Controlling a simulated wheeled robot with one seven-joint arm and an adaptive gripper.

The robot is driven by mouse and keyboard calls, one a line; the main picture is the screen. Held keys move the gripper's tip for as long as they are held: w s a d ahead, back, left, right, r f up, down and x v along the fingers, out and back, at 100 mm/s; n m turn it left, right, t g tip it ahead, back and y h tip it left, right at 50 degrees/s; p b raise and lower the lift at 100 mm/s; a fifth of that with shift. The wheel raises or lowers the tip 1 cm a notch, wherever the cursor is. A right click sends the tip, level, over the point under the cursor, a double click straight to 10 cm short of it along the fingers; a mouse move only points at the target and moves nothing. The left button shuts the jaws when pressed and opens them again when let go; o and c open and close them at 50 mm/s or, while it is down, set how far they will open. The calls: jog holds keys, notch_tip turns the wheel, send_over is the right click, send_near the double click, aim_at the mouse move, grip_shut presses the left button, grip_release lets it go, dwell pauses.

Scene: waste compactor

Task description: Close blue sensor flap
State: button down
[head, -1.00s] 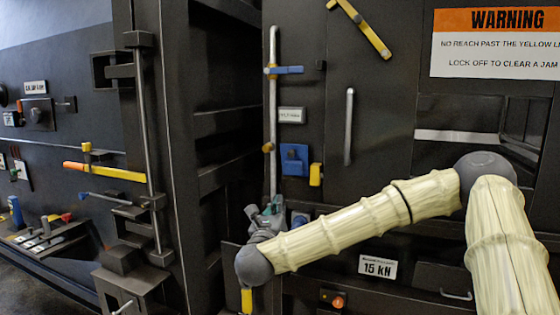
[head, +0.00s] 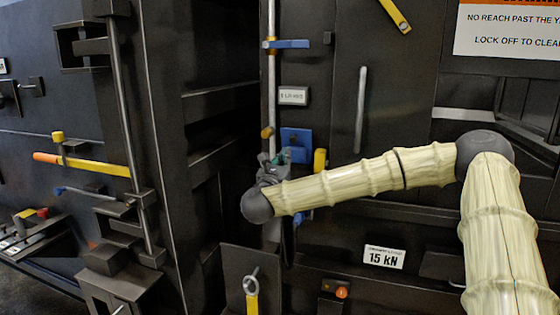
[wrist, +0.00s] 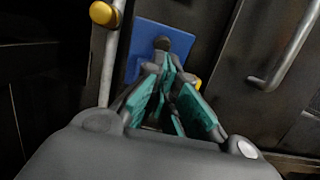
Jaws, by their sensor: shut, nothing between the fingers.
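The blue sensor flap looks to be the blue plate (head: 303,136) on the dark panel, right of a vertical silver rod.
The silver rod (head: 271,85) carries a blue lever (head: 288,44) higher up. A yellow block (head: 320,160) is right of the plate. A vertical silver handle (head: 360,108) is farther right. A yellow-handled part (head: 252,302) is below my gripper.

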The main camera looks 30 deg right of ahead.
aim_at(296, 149)
jog(key=p+x, duration=0.3)
jog(key=x, duration=0.3)
jog(key=shift+d, duration=0.2)
jog(key=shift+w, duration=0.1)
